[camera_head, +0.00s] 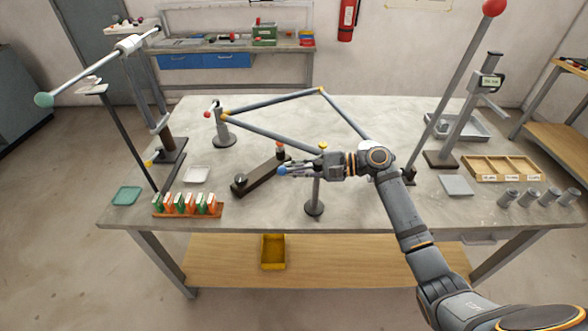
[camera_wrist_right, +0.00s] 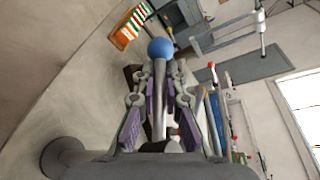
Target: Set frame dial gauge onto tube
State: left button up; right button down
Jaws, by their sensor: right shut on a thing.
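My right gripper (camera_head: 297,168) is above the middle of the table, its fingers pointing left. It is shut on a slim grey rod with a blue ball at its end (camera_wrist_right: 161,48), which lies between the purple finger pads in the right wrist view. The ball also shows in the head view (camera_head: 282,170). The frame of grey tubes with yellow joints (camera_head: 272,101) stands behind the gripper, propped on posts. I cannot tell whether the gripper touches the near tube. A dial gauge is not clearly recognisable. My left gripper is out of view.
A dark block (camera_head: 262,177) lies left of the gripper. A stand with a small display (camera_head: 490,82) and a tall red-ball pole (camera_head: 450,90) are at the right. A wooden compartment tray (camera_head: 503,168) and a coloured block rack (camera_head: 187,207) sit near opposite table sides.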

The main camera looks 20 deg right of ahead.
jog(key=shift+s+a+r, duration=0.1)
jog(key=shift+a+r, duration=0.05)
jog(key=shift+r, duration=0.1)
jog(key=c, duration=1.5)
grip_release()
jog(key=shift+o, duration=0.5)
jog(key=shift+s, duration=0.3)
jog(key=shift+d, duration=0.35)
jog(key=v, duration=1.1)
jog(key=shift+s+r, duration=0.15)
jog(key=shift+s, duration=0.05)
